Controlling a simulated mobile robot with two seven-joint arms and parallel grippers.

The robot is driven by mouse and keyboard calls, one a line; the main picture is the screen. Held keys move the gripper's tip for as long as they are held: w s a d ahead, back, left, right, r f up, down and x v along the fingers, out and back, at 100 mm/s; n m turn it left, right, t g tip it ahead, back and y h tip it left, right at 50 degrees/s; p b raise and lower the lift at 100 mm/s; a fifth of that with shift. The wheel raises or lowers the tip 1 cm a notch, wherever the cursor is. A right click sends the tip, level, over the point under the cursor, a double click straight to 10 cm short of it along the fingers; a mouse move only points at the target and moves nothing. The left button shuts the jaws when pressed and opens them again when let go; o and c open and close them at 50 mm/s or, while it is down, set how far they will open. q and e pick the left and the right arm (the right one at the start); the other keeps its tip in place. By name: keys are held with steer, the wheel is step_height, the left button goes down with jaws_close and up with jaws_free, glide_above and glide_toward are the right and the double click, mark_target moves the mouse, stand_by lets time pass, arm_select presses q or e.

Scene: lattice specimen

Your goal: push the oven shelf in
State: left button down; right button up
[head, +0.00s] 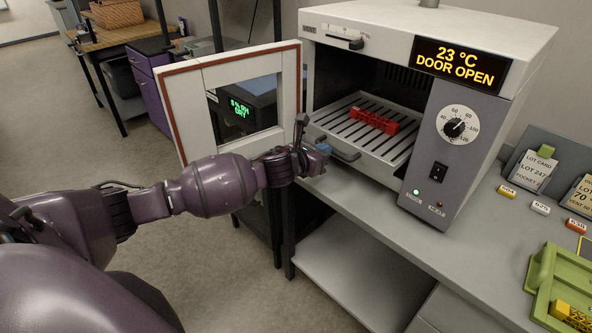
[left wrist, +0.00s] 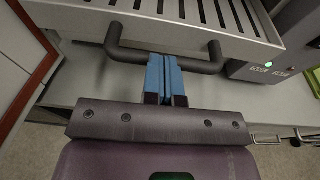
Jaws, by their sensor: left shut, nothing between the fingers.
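The oven (head: 465,95) stands on the bench with its door (head: 190,110) swung open to the left; its display reads 23 °C, DOOR OPEN. The slotted shelf (head: 350,165) sticks out of the chamber, with a red lattice piece (head: 375,120) lying on it. My left gripper (head: 322,148) is shut and empty at the shelf's front handle. In the left wrist view its blue fingertips (left wrist: 164,75) are together at the middle of the dark handle bar (left wrist: 200,67); whether they touch it I cannot tell. My right gripper is not in view.
On the bench right of the oven are a lot card (head: 533,170), small labelled tags (head: 540,208) and a green tray (head: 540,270). A purple drawer cabinet (head: 170,100) stands behind the open door. Bare bench top lies in front of the oven.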

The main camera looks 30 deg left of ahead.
mark_target(355, 133)
arm_select(q)
steer(key=x, duration=0.4)
steer(key=r+b+x, duration=0.1)
steer(key=x, duration=0.3)
steer(key=r+b+x, duration=0.1)
steer(key=x, duration=0.4)
steer(key=shift+w+d+r, duration=0.1)
steer(key=shift+w+r, duration=0.1)
steer(key=shift+r, duration=0.35)
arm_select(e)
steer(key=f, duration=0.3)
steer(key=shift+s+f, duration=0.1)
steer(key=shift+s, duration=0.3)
